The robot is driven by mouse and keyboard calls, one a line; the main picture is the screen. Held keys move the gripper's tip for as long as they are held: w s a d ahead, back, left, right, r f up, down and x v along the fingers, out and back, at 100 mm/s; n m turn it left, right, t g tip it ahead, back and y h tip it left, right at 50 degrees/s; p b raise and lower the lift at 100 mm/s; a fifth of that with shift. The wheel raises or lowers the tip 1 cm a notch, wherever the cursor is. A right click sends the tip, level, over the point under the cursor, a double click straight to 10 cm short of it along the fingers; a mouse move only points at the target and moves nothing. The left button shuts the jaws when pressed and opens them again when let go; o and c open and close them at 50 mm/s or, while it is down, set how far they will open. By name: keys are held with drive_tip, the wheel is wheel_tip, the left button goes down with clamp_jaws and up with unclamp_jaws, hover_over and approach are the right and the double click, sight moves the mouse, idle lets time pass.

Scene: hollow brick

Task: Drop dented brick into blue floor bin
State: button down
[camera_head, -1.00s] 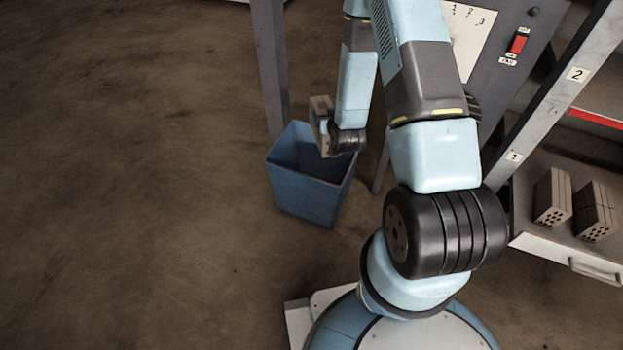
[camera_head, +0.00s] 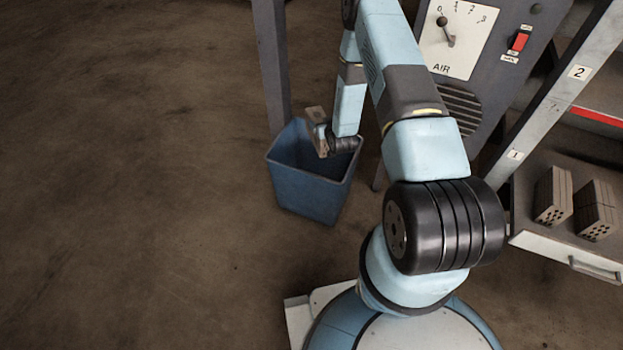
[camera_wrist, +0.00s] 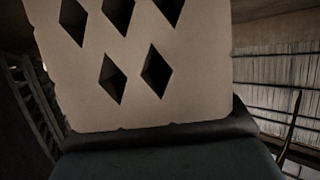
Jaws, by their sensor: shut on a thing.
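The blue floor bin (camera_head: 308,192) stands on the floor left of my arm, open at the top. My gripper (camera_head: 322,132) is shut on a brick (camera_head: 317,115), held at the bin's mouth, over its back part. In the wrist view the brick (camera_wrist: 135,110) shows a pale face with several diamond-shaped holes, filling much of the picture. Its lower edge has small nicks; I cannot tell whether a larger dent is there. My fingertips are not clear in the wrist view, and the exact height of the brick above the rim is hard to tell.
A grey post (camera_head: 271,65) stands just behind the bin. A panel with an air dial (camera_head: 458,38) and red switch (camera_head: 519,41) is behind my arm. Two bricks (camera_head: 553,196) (camera_head: 596,210) sit on the shelf at right. The floor at left is clear.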

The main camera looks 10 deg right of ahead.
drive_tip(key=shift+n+y, duration=0.3)
drive_tip(key=w+f, duration=0.1)
drive_tip(key=f, duration=0.1)
drive_tip(key=w+f, duration=0.1)
drive_tip(key=f, duration=0.1)
drive_tip(key=shift+w+d+f, duration=0.1)
drive_tip(key=shift+w, duration=0.1)
drive_tip(key=shift+f, duration=2.95)
drive_tip(key=shift+c, duration=0.9)
unclamp_jaws()
drive_tip(key=shift+o, duration=0.9)
drive_tip(key=shift+s+f, duration=0.1)
drive_tip(key=shift+s, duration=0.05)
drive_tip(key=v, duration=1.3)
drive_tip(key=shift+s, duration=0.2)
drive_tip(key=shift+r, duration=0.2)
